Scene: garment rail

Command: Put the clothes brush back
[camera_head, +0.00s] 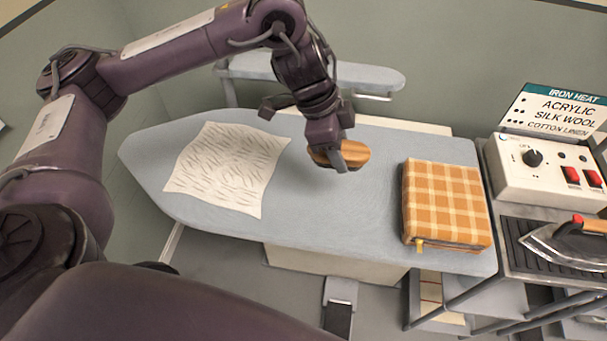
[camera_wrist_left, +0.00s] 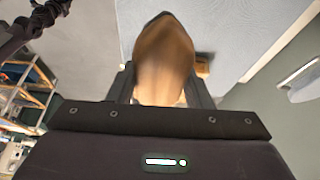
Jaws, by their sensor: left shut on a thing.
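The clothes brush (camera_head: 354,154) has an oval brown wooden back. My left gripper (camera_head: 340,160) is shut on it, above the grey-blue ironing board (camera_head: 330,215). In the left wrist view the brush (camera_wrist_left: 163,55) sits between the two fingers of the left gripper (camera_wrist_left: 162,88). Its underside is hidden, and I cannot tell whether it touches the board. My right gripper is not in view.
A patterned white cloth (camera_head: 228,168) lies on the board's left part. A folded orange checked cloth (camera_head: 446,205) lies at its right end. A control box (camera_head: 550,170), heat sign (camera_head: 556,115) and iron (camera_head: 570,245) stand at the right. A narrow sleeve board (camera_head: 370,77) is behind.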

